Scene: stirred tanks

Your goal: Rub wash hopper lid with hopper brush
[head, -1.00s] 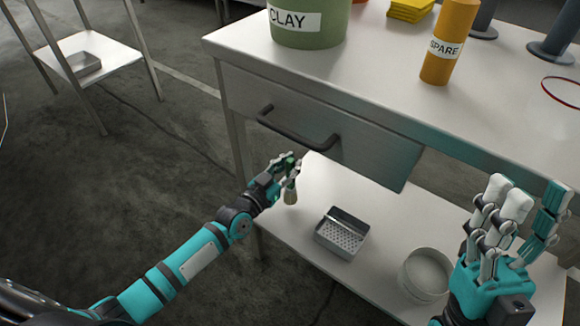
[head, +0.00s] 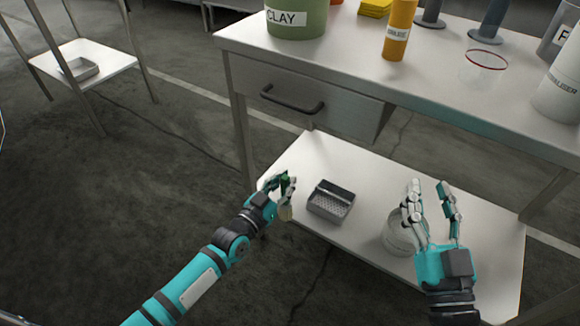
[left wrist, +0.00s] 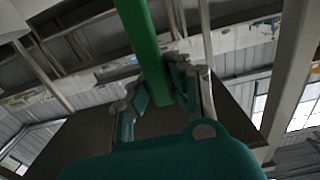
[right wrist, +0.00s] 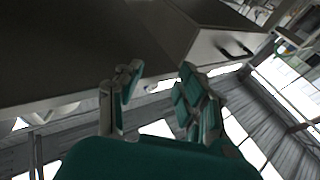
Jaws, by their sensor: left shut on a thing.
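My left gripper (head: 283,187) is shut on the green handle of the hopper brush (head: 285,213). The green handle (left wrist: 142,40) also shows between the fingers in the left wrist view. My right gripper (head: 432,205) is open and looks empty, with fingers pointing up beside a round pale dish-like thing (head: 400,236) on the lower shelf. I cannot tell if that round thing is the hopper lid, as my right fingers partly hide it.
A grey perforated tray (head: 331,203) stands on the lower shelf (head: 300,160). Open floor lies left.

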